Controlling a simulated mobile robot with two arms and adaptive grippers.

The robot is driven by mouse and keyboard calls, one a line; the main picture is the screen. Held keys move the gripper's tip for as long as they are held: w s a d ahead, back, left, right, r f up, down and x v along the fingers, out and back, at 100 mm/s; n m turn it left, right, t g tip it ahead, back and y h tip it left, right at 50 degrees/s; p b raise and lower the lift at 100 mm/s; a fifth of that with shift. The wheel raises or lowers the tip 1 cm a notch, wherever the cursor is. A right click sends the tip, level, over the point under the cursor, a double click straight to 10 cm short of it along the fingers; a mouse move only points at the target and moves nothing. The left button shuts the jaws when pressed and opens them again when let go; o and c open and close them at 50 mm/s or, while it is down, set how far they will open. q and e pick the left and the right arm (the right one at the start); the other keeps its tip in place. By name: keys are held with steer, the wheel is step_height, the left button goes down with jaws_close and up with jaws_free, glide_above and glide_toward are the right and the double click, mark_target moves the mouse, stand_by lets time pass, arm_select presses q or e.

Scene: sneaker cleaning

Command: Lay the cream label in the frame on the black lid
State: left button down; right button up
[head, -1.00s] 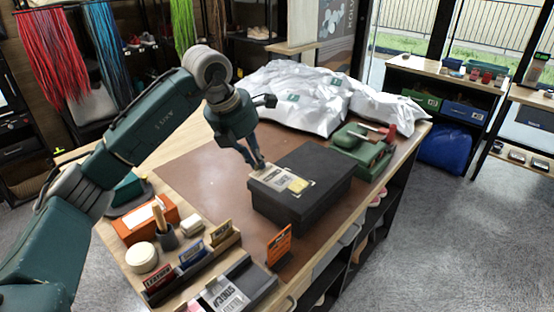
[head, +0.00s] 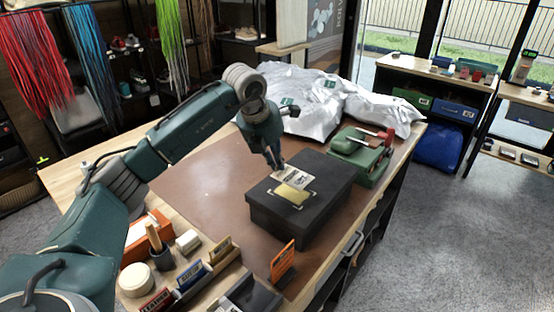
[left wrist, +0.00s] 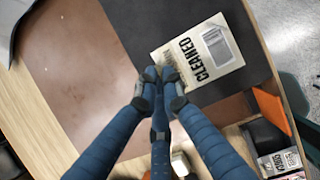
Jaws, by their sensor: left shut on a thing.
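The cream label (head: 298,177), printed in black with the word CLEANED, is gripped at one edge by my left gripper (head: 280,168). In the left wrist view the label (left wrist: 215,48) extends from the fingertips (left wrist: 160,86) over the dark lid. The black lid (head: 325,172) tops a black box on the table. The frame (head: 291,194) on the lid shows as pale marks around a yellow patch, just in front of the label. The label is over the lid behind the frame; whether it touches the lid I cannot tell. My right gripper is not in view.
A green device (head: 362,153) stands behind the box at right, and white plastic bags (head: 310,100) lie at the back. An orange sign (head: 284,262) and a card rack (head: 200,275) stand in front. The brown mat (head: 200,190) left of the box is clear.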

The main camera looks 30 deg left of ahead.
mark_target(276, 171)
arm_select(q)
step_height(276, 171, down, 4)
steer(key=shift+r+b, duration=0.1)
steer(key=shift+b, duration=1.05)
steer(key=shift+f+b, duration=0.35)
steer(key=shift+f, duration=0.45)
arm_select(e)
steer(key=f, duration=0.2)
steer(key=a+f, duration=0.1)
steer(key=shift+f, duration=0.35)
arm_select(q)
steer(key=shift+r, duration=0.1)
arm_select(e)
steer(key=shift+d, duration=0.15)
arm_select(q)
steer(key=c, duration=1.8)
jaws_free()
steer(key=shift+c, duration=0.2)
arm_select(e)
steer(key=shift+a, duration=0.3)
